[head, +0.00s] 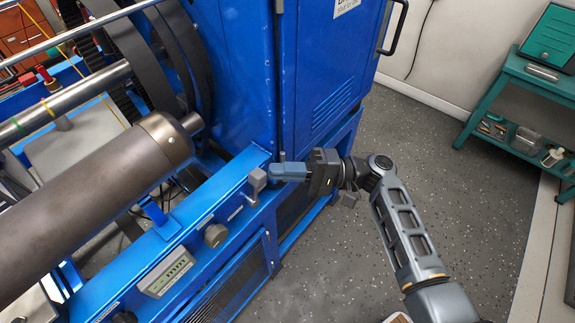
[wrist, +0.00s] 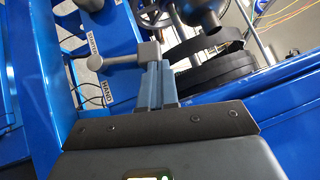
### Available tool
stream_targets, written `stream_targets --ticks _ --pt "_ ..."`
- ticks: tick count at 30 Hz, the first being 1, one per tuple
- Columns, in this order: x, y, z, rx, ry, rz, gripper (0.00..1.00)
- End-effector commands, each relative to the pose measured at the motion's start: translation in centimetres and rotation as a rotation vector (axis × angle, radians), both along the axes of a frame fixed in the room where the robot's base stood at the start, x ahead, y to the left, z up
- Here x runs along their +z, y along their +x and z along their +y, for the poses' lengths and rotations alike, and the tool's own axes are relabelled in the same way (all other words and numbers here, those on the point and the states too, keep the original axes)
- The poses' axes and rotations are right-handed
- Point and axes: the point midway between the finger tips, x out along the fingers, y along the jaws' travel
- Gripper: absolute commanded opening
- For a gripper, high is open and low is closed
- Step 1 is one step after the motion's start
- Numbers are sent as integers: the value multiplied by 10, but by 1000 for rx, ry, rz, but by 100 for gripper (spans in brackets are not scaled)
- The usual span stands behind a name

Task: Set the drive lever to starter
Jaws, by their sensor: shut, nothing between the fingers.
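The drive lever (head: 257,179) is a grey handle with a blocky knob on the blue front rail of the machine.
A tall blue cabinet (head: 300,70) stands behind my gripper. A large dark cylinder (head: 95,185) lies at left. Speckled floor (head: 450,170) is open at right, before a green shelf (head: 530,100).

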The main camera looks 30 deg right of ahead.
Motion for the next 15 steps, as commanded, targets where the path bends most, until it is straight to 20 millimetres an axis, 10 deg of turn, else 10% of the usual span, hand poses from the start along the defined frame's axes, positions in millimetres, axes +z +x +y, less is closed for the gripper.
stream_targets --ticks 15 --pt "25 -14 41 3 -465 -153 0"
